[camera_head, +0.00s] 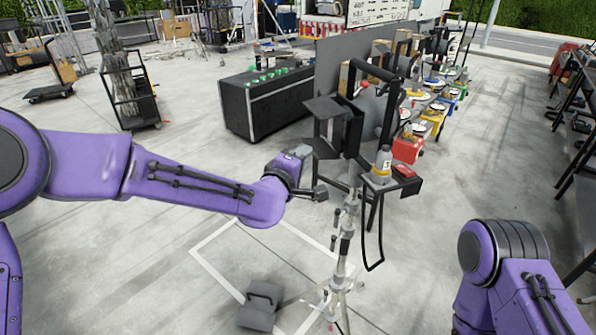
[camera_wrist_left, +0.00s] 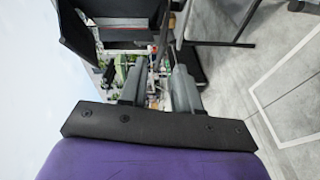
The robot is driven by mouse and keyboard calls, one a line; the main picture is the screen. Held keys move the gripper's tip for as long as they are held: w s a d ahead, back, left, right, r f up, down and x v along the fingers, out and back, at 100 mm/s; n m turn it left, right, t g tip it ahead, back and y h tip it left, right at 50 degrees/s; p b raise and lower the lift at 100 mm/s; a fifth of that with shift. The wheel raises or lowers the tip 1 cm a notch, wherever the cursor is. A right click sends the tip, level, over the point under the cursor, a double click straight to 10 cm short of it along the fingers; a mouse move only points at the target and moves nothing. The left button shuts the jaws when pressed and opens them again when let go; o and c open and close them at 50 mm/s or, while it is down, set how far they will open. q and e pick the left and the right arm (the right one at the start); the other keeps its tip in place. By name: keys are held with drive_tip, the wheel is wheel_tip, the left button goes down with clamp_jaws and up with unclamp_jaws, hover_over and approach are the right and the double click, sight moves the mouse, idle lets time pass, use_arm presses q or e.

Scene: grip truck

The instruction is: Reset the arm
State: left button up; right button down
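My left arm (camera_head: 190,185) is purple and stretches from the left edge to the middle of the head view. Its gripper (camera_head: 313,172) is open, with its two fingers apart and nothing seen between them. The fingers also show apart in the left wrist view (camera_wrist_left: 158,84). The gripper is just left of a black lamp with flaps (camera_head: 338,125) on a silver stand (camera_head: 345,240). I cannot tell whether they touch. My right arm (camera_head: 505,270) is bent at the lower right, and its gripper is out of view.
A small table with a spray bottle (camera_head: 382,165) stands behind the lamp stand. A row of colourful tools (camera_head: 430,110) runs behind it. A black case (camera_head: 268,95) stands at the back. A dark weight (camera_head: 260,305) lies on the floor. The floor at left is largely clear.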

use_arm(q)
drive_tip(key=v, duration=0.3)
use_arm(e)
drive_tip(key=shift+f, duration=0.55)
